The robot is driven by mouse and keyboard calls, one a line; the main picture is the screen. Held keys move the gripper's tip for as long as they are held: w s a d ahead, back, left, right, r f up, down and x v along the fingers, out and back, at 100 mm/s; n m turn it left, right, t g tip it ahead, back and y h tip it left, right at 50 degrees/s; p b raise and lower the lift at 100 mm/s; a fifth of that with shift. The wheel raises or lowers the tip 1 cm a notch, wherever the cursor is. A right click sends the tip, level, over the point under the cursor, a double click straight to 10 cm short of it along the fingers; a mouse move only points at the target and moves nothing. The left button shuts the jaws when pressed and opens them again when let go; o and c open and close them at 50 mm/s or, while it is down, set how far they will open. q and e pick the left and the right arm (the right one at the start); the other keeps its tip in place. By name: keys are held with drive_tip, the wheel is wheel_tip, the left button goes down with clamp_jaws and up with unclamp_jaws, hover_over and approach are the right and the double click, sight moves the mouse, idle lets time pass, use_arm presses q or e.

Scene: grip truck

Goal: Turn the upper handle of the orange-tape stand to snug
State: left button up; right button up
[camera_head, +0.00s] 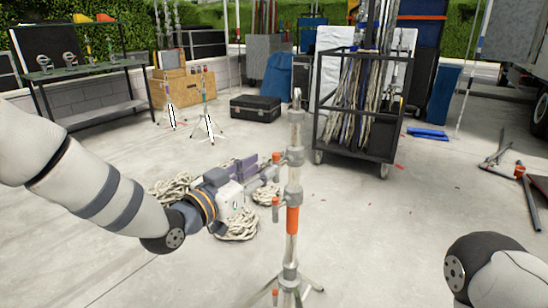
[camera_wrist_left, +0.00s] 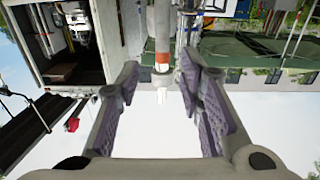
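The orange-tape stand (camera_head: 292,218) is a grey upright pole on tripod legs, right of my left gripper, with an orange band around it. Its upper handle (camera_head: 277,158) has an orange grip on the pole's left side; a lower handle (camera_head: 275,202) sits beneath it. My left gripper (camera_head: 257,170) reaches in from the left, its purple-padded fingers close to the upper handle. In the left wrist view, the fingers are apart, with an orange-and-white part (camera_wrist_left: 162,62) between them, apparently the handle; gaps show on both sides. My right gripper is out of view.
Coiled ropes (camera_head: 240,226) lie on the floor behind the left gripper. Two smaller stands (camera_head: 207,122) and a black case (camera_head: 255,108) stand farther back. A wheeled cart (camera_head: 345,140) holds poles and cables. Floor right of the stand is mostly clear.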

sight(274, 160)
use_arm(q)
drive_tip(key=x, duration=0.5)
drive_tip(key=shift+w+d+f+b, duration=0.1)
drive_tip(key=shift+w+f+b, duration=0.2)
drive_tip(key=shift+b, duration=0.05)
drive_tip(key=shift+w+d+r, duration=0.2)
drive_tip(key=shift+w+d, duration=0.1)
drive_tip(key=shift+w, duration=0.2)
clamp_jaws()
